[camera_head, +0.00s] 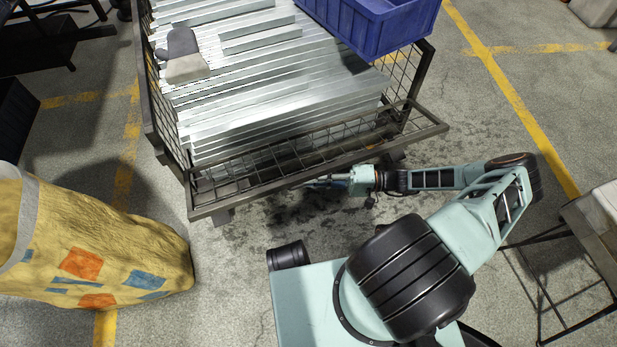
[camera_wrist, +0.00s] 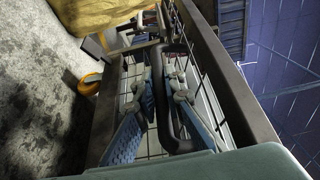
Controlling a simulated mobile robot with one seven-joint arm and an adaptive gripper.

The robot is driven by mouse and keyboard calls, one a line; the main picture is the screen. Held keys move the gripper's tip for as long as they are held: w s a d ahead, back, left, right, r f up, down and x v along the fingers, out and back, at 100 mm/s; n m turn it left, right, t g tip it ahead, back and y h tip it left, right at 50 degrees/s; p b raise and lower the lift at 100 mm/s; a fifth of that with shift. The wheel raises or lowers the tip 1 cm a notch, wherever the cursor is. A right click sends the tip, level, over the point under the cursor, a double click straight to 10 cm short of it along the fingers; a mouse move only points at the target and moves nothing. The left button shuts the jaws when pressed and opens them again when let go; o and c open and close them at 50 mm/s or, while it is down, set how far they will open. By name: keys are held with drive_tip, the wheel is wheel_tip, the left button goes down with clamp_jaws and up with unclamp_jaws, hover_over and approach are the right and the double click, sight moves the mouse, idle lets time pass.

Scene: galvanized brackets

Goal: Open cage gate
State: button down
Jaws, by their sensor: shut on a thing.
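The cage (camera_head: 147,80) is a dark metal frame with mesh sides, filled with long galvanized brackets (camera_head: 285,90). Its mesh gate (camera_head: 300,160) is on the side facing me. The gate's outer rail juts out towards me from the cage side, so it appears tilted outward. My gripper (camera_head: 320,184) is at the middle of that rail. In the wrist view, my gripper (camera_wrist: 163,88) has its blue fingers on both sides of a dark handle bar (camera_wrist: 164,115) and is shut on it. The gate frame (camera_wrist: 235,95) runs beside the handle. The head view hides the handle behind my gripper.
A yellow sack-like object (camera_head: 110,250) with coloured patches stands at left. A table or stand (camera_head: 597,220) is at right. Some bare floor (camera_head: 240,255) lies before the gate.

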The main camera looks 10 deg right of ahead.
drive_tip(key=shift+w+f+n+y, duration=0.15)
drive_tip(key=shift+f+n+y, duration=0.25)
drive_tip(key=shift+f+n, duration=0.6)
drive_tip(key=shift+w+f+n+y, duration=0.1)
drive_tip(key=shift+f+n+y, duration=0.4)
drive_tip(key=shift+f, duration=0.85)
drive_tip(key=c, duration=2)
unclamp_jaws()
drive_tip(key=shift+f, duration=0.1)
drive_tip(key=shift+v, duration=3.8)
